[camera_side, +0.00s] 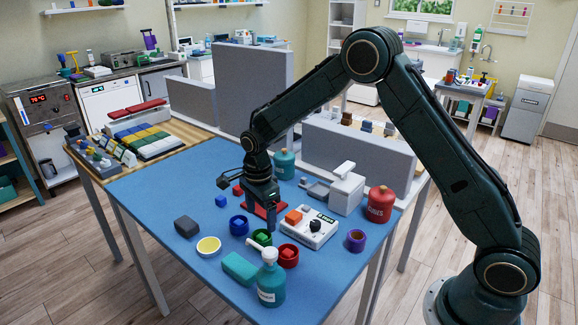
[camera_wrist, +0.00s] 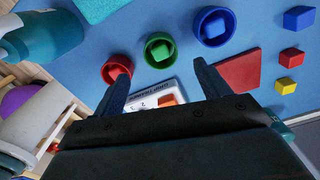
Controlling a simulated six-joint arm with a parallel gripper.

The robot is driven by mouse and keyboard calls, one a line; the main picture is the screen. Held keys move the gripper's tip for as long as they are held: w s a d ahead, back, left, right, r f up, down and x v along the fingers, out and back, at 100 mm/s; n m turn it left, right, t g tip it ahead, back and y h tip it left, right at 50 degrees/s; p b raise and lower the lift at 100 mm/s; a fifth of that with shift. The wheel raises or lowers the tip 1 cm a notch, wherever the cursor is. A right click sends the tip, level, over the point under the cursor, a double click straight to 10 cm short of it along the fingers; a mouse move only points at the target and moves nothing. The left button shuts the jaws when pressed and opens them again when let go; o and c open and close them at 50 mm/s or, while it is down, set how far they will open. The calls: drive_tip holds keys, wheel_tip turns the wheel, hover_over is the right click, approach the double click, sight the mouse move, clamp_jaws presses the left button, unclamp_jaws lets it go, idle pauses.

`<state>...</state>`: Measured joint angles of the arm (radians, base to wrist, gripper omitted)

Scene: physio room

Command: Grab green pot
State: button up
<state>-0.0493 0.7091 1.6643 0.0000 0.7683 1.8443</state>
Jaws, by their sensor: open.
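The green pot (camera_side: 254,242) is a small round open cup on the blue table, with a green cube (camera_wrist: 161,51) inside it. It stands between the blue pot and the red pot. In the wrist view the green pot (camera_wrist: 147,51) is upright, just beyond my fingertips and roughly centred between them. My gripper (camera_side: 265,219) points down over the table, close behind the green pot in the side view. The wrist view shows my gripper (camera_wrist: 161,82) with its fingers spread and nothing between them at the tips.
The blue pot (camera_side: 239,232) and the red pot (camera_side: 288,264) flank the green pot closely, each holding a block. A white device (camera_side: 312,236) with an orange block is beside my gripper. A teal bottle (camera_side: 271,282) and teal block (camera_side: 239,268) stand in front.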

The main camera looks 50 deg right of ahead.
sight(262, 230)
drive_tip(key=shift+f, duration=0.75)
drive_tip(key=shift+d+f, duration=0.1)
drive_tip(key=shift+f, duration=2.5)
drive_tip(key=c, duration=1.1)
drive_tip(key=shift+r, duration=0.2)
wheel_tip(262, 230, up, 20)
drive_tip(key=shift+f, duration=0.15)
